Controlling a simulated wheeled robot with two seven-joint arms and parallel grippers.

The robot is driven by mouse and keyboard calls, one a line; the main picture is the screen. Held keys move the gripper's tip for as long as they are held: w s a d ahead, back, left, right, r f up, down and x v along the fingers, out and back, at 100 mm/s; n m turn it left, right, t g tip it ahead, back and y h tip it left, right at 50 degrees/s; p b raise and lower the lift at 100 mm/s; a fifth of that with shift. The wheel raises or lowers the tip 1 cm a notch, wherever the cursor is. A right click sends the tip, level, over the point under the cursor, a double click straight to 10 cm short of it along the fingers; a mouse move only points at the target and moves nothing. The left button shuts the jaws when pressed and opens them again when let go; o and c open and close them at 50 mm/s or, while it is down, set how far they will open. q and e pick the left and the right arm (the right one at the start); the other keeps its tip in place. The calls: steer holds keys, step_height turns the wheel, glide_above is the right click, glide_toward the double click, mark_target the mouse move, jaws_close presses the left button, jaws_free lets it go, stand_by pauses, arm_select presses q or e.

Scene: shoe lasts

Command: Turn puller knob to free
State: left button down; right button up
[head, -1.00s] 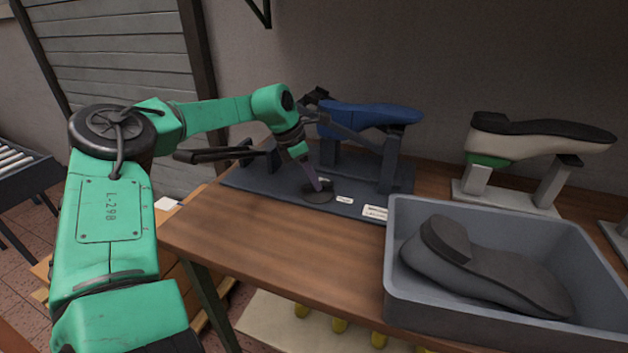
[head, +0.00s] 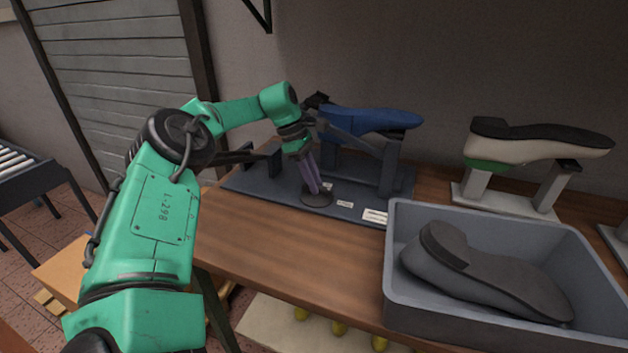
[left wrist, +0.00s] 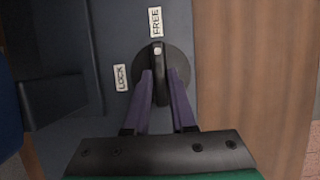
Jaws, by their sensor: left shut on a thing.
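The puller knob (head: 317,201) is a dark round dial on the front of the blue-grey base plate (head: 258,184). In the left wrist view the knob (left wrist: 159,62) has a raised bar with a pale dot at its end. The dot end points up to the FREE label (left wrist: 155,21); the LOCK label (left wrist: 121,78) is to the left. My left gripper (head: 316,191) reaches down to the knob. Its purple fingers (left wrist: 160,78) are shut on the knob's bar, one on each side. My right gripper is not in view.
A blue shoe last (head: 372,121) sits on the puller stand behind the knob. A grey bin (head: 480,330) holding a dark shoe-shaped piece (head: 490,270) stands at the right. A cream shoe with a black sole (head: 535,142) is on a stand behind. The wooden tabletop (head: 290,240) in front is clear.

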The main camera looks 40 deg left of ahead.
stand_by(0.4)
arm_select(q)
steer(key=c, duration=0.7)
jaws_free()
steer(key=shift+c, duration=0.2)
steer(key=p+v, duration=0.6)
steer(key=v, duration=0.8)
steer(key=shift+r+p, duration=0.3)
steer(key=shift+p, duration=0.1)
steer(key=shift+a, duration=0.15)
